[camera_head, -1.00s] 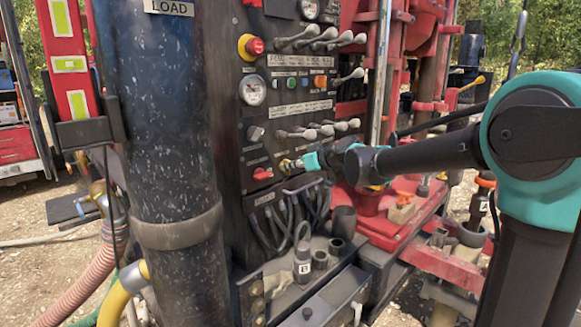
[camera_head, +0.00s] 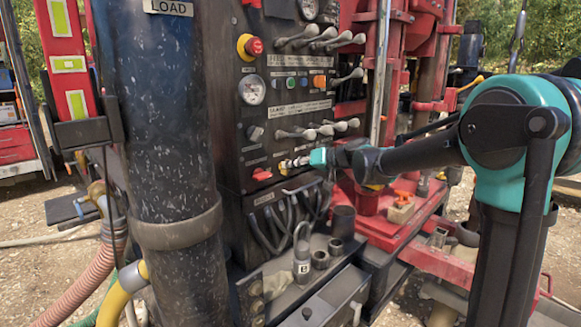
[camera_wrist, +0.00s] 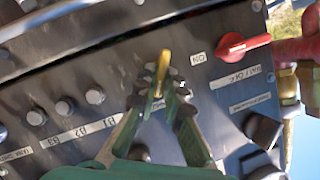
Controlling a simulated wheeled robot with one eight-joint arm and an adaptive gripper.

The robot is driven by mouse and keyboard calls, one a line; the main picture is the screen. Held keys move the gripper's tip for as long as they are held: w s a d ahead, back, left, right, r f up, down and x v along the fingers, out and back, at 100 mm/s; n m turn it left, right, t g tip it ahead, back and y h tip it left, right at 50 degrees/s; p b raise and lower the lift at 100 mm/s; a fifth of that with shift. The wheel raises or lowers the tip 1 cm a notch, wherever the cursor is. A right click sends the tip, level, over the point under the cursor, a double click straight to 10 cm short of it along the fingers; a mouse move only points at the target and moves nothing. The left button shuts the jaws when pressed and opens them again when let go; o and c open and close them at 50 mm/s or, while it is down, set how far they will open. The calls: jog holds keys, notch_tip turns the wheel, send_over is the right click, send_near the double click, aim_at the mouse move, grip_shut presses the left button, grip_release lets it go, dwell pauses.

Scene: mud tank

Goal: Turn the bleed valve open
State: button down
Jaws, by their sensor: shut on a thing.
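A small yellow brass lever (camera_wrist: 164,68), which I take to be the bleed valve, sticks out from the dark control panel. In the wrist view the green fingers of my gripper (camera_wrist: 163,97) are closed around its near end. In the head view the brass part (camera_head: 286,164) shows at the left tip of my gripper (camera_head: 301,161), low on the panel. The fingers hide part of the lever, and its exact turn angle is hard to tell.
A red rotary switch (camera_wrist: 243,46) sits close beside the lever; it also shows in the head view (camera_head: 262,174). Metal levers (camera_head: 318,131) stand just above my gripper. Black hoses (camera_head: 285,225) hang below. A thick dark cylinder (camera_head: 170,130) stands at left.

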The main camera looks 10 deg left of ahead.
jog(key=m, duration=0.1)
jog(key=m+g+y, duration=0.1)
jog(key=m+y, duration=0.1)
jog(key=m, duration=0.1)
jog(key=shift+w+d+f+g, duration=0.15)
jog(key=shift+w+f+g, duration=0.05)
jog(key=shift+w+g, duration=0.1)
jog(key=m, duration=0.1)
jog(key=m+y, duration=0.1)
jog(key=m, duration=0.2)
jog(key=shift+f+g+y, duration=0.25)
jog(key=shift+g+y, duration=0.05)
jog(key=shift+y, duration=0.1)
jog(key=c, duration=1.6)
grip_release()
jog(key=d, duration=0.4)
jog(key=s+d, duration=0.1)
jog(key=d, duration=0.7)
jog(key=shift+s+r, duration=0.15)
jog(key=shift+s, duration=0.2)
